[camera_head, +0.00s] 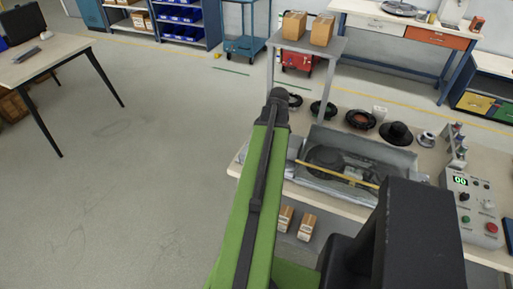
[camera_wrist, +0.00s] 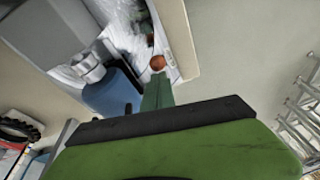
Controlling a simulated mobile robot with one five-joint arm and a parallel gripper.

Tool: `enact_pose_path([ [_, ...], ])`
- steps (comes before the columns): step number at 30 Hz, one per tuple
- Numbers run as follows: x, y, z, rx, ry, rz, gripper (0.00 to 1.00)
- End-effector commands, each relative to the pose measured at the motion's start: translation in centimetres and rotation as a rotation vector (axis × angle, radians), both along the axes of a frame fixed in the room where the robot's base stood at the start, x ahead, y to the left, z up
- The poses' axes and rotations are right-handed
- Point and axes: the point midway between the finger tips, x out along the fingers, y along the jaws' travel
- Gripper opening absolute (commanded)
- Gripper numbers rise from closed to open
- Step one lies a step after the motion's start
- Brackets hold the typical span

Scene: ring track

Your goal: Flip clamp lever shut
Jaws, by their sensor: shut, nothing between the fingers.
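My gripper (camera_wrist: 157,90) shows in the wrist view as narrow green fingers pressed together, with nothing between them. A small orange-red ball knob (camera_wrist: 157,62), which looks like the end of the clamp lever, lies just past the fingertips; I cannot tell whether they touch. A blue rounded body (camera_wrist: 112,95) and a silvery cylinder (camera_wrist: 88,68) are left of the fingers. In the head view a grey open fixture (camera_head: 385,150) on the bench holds a dark round part (camera_head: 325,157), with a yellow bar across its front. My gripper and the lever cannot be made out there; my arm covers part of the view.
The bench (camera_head: 425,160) carries black rings, a black hat-shaped part (camera_head: 396,134) and a control box (camera_head: 474,208) with a green display. A grey raised shelf (camera_head: 338,45) with two cartons stands behind. Open floor (camera_head: 120,190) lies to the left.

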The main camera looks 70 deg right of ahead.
Motion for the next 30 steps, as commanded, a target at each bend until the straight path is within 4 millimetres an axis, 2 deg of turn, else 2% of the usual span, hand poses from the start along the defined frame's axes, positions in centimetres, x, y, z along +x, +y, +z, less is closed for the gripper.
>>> enact_pose_path([
  [1,-0.7,0.3,-0.3,0.009,0.02,-0.003,0.0],
  [8,-0.1,0.1,0.5,0.007,0.017,-0.002,0.0],
  [15,2.5,-0.8,3.7,0.001,0.005,0.008,0.0],
  [18,1.0,-0.6,6.4,0.001,0.005,0.004,0.0],
  [24,-1.0,-0.7,10.5,-0.001,0.003,0.005,0.0],
  [27,-1.7,-0.8,11.5,-0.001,0.003,0.007,0.0],
  [30,-2.0,-0.8,11.7,0.0,0.002,0.007,0.0],
])
